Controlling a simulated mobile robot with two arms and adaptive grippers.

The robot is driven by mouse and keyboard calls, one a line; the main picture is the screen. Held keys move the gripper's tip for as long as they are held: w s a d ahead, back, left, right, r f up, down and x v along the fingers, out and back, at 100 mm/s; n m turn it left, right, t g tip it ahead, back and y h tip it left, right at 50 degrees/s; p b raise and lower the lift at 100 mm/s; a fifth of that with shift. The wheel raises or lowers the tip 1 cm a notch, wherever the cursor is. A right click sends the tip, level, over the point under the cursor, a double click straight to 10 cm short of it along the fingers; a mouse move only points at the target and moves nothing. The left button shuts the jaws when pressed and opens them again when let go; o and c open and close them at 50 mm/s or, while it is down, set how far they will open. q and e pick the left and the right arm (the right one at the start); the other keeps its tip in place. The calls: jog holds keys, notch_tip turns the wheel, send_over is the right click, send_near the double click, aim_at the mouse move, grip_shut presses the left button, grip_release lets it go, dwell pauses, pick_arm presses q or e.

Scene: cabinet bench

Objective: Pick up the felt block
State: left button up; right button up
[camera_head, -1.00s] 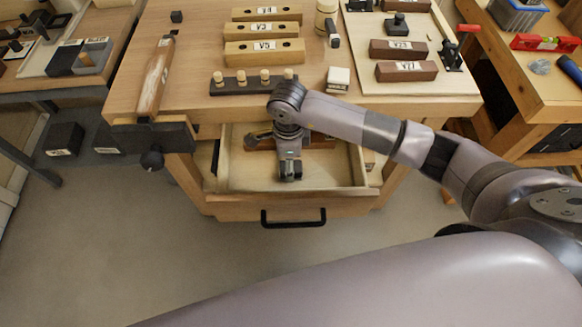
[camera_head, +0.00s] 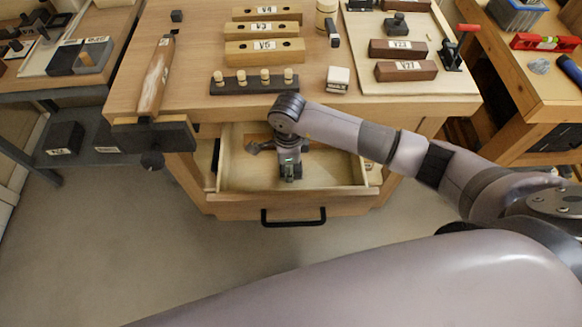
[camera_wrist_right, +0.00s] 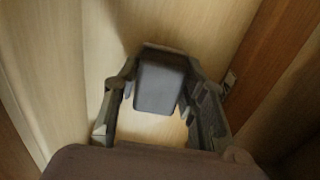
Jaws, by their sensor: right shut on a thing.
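The dark grey felt block (camera_wrist_right: 160,84) is between the two fingers of my right gripper (camera_wrist_right: 162,98) in the right wrist view. The fingers are shut on its sides. In the head view my right gripper (camera_head: 290,168) points down in the open drawer (camera_head: 235,187). There the block is mostly hidden by the gripper. I cannot tell how far the block is from the drawer floor. My left gripper is not in view.
The drawer has a black handle (camera_head: 293,217) and walls around my gripper. The floor in front is clear.

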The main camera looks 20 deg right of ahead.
jog(key=c, duration=0.4)
notch_tip(320, 180, up, 20)
jog(key=shift+b, duration=0.4)
